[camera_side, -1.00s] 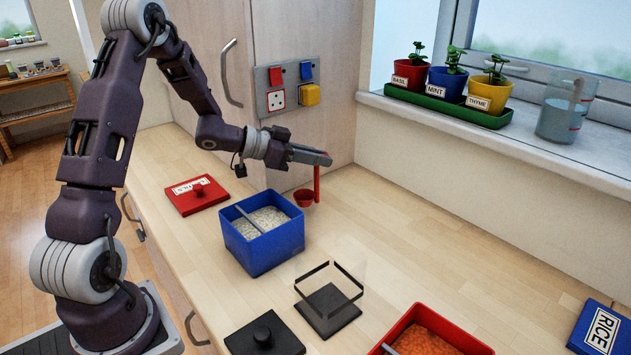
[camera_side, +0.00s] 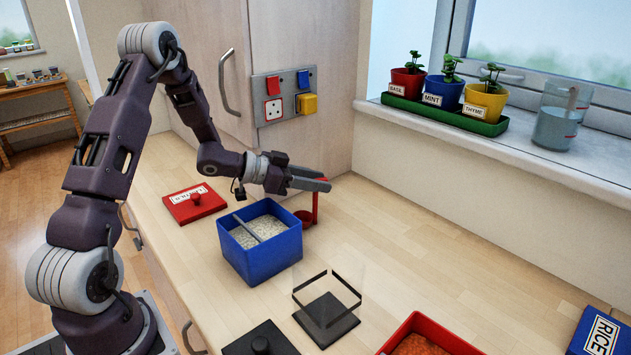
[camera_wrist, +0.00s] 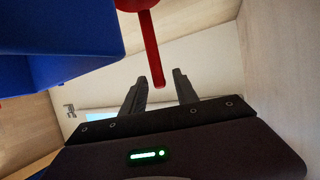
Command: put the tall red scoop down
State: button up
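The tall red scoop (camera_side: 315,208) stands upright beside the back right corner of the blue box, its bowl low and seemingly on the worktop. Its contact with the wood is too small to be certain. My gripper (camera_side: 325,183) is at the top of the handle, its fingers spread. In the wrist view the red handle (camera_wrist: 151,45) reaches toward the gap between my gripper's fingertips (camera_wrist: 158,74), with space on both sides.
The blue box (camera_side: 260,262) of white grains stands close beside the scoop. A red lid (camera_side: 180,212) lies behind it. A clear box with black rims (camera_side: 328,318), a black lid (camera_side: 240,348) and a red box (camera_side: 440,335) stand in front. Worktop to the right is clear.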

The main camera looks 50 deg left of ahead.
jog(key=v, duration=1.1)
jog(key=shift+s+a+r, duration=0.15)
jog(key=shift+s+r, duration=0.1)
jog(key=shift+r, duration=0.1)
notch_tip(320, 180, up, 10)
jog(key=d+n+g+y, duration=0.2)
jog(key=n+y, duration=0.1)
jog(key=y, duration=0.6)
jog(key=s+d+f+g+h, duration=0.1)
jog(key=s+d+g, duration=0.1)
jog(key=s+d, duration=0.6)
jog(key=s+d+f+n+g+h, duration=0.1)
jog(key=s+d+g+h, duration=0.1)
jog(key=s+d, duration=0.6)
jog(key=s+g, duration=0.1)
jog(key=s, duration=0.5)
jog(key=shift+s+d+n+h, duration=0.3)
jog(key=shift+s, duration=0.05)
jog(key=shift+o, duration=0.4)
